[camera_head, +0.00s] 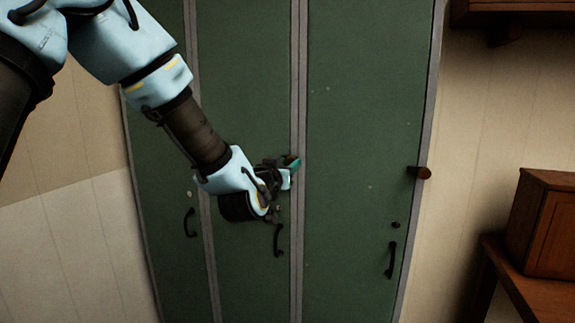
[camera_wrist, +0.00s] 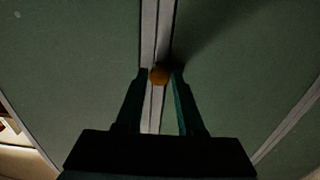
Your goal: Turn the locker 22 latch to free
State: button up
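A latch with an orange-brown round end (camera_wrist: 159,74) sits on the grey post between two green doors in the wrist view. In the head view its brown tip (camera_head: 292,160) shows at the post between the middle and right doors, partly hidden by my gripper. My gripper (camera_head: 289,170) is at this latch. In the wrist view its two fingers (camera_wrist: 160,77) stand apart, one on each side of the latch end, with a narrow gap visible. No locker number is readable, so I cannot tell which door is 22.
A second brown latch (camera_head: 420,172) sticks out at the right door's outer edge. Dark handles hang on the left (camera_head: 190,223), middle (camera_head: 278,240) and right (camera_head: 391,260) doors. A wooden box (camera_head: 543,225) stands on a brown table (camera_head: 535,295) at right.

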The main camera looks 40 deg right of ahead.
grip_shut()
jog(key=shift+f+n+b, duration=0.1)
jog(key=shift+n+b, duration=0.2)
jog(key=shift+b, duration=0.15)
jog(key=n+b, duration=1.5)
jog(key=n, duration=0.2)
jog(key=shift+n, duration=0.3)
dwell(0.3)
